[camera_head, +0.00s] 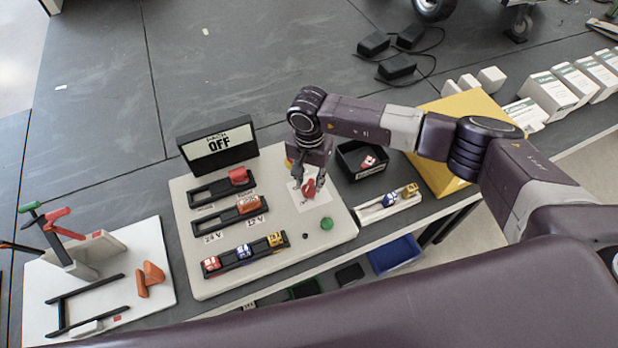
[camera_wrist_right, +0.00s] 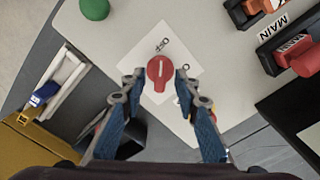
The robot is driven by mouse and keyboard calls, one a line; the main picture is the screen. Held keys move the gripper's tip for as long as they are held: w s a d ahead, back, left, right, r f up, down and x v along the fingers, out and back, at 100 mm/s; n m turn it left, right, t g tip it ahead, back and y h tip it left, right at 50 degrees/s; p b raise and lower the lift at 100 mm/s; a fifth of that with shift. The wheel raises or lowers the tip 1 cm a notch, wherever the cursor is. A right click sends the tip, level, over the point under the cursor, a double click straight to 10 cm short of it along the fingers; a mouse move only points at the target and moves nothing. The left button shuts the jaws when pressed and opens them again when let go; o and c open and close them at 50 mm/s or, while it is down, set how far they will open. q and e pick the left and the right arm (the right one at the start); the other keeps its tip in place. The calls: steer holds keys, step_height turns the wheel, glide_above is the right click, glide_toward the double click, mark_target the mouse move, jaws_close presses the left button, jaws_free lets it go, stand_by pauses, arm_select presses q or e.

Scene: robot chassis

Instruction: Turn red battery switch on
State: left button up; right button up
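The red battery switch (camera_head: 308,188) is a round red knob on a white label plate on the pale board. In the right wrist view the red switch (camera_wrist_right: 160,73) lies between and just beyond the fingertips, with "OFF" lettering beside it. My right gripper (camera_head: 310,184) is above the switch with its fingers pointing down. In the right wrist view the right gripper (camera_wrist_right: 156,80) is open, a finger on either side of the knob with gaps. The display (camera_head: 217,145) behind the board reads "OFF".
A green knob (camera_head: 327,223) sits on the board near the switch. Racks with coloured blocks (camera_head: 245,252) lie to the left. A black bin (camera_head: 347,160) and a yellow box (camera_head: 462,112) stand to the right. Another white board (camera_head: 150,240) with tools is at far left.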

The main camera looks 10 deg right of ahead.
steer(key=shift+f, duration=0.5)
steer(key=shift+c, duration=0.4)
jaws_close()
